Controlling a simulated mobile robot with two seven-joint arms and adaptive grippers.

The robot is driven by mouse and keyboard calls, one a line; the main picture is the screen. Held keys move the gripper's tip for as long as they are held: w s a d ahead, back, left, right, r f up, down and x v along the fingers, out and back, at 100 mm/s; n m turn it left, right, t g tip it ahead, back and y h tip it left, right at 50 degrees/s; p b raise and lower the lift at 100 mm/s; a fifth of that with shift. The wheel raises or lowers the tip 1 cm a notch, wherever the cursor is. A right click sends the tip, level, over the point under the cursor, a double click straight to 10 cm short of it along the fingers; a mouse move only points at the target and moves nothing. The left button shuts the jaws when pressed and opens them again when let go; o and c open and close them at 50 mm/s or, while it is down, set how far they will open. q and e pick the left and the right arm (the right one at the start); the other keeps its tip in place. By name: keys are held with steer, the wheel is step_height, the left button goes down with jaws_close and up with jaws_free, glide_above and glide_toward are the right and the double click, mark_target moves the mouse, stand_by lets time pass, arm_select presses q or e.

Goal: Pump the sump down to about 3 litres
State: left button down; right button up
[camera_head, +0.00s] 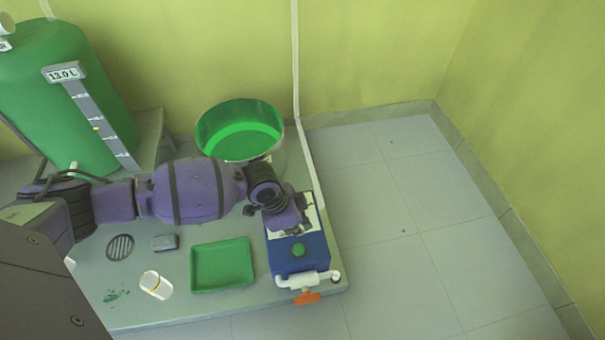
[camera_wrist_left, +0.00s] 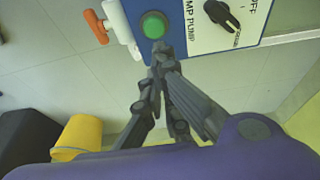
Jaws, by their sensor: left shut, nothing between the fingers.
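A blue pump box (camera_head: 290,254) with a green button (camera_head: 298,250) stands at the platform's right end. In the left wrist view its panel carries the green button (camera_wrist_left: 155,25), a black rotary switch (camera_wrist_left: 222,14) and partly hidden lettering reading "MP PUMP". My left gripper (camera_wrist_left: 160,48) is shut and empty, its tips just below the button; I cannot tell whether they touch it. In the head view the gripper (camera_head: 292,226) is over the box's panel and covers part of it. A round open vessel (camera_head: 240,130), green inside, stands behind my arm. A green tank (camera_head: 62,100) shows "13.0 L" on its label.
A white pipe with an orange valve handle (camera_head: 306,298) sticks out at the box's front. A green tray (camera_head: 222,264), a white cup (camera_head: 156,285) and a drain grate (camera_head: 120,247) are on the platform. A yellow bucket (camera_wrist_left: 80,136) shows in the wrist view. Floor at right is clear.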

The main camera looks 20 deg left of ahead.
arm_select(q)
steer(key=p+v, duration=0.1)
steer(key=v, duration=0.2)
steer(key=shift+r, duration=0.2)
arm_select(e)
steer(key=shift+w+r, duration=0.7)
steer(key=shift+r, duration=0.3)
arm_select(q)
steer(key=shift+s, duration=0.1)
arm_select(e)
steer(key=shift+s, duration=0.15)
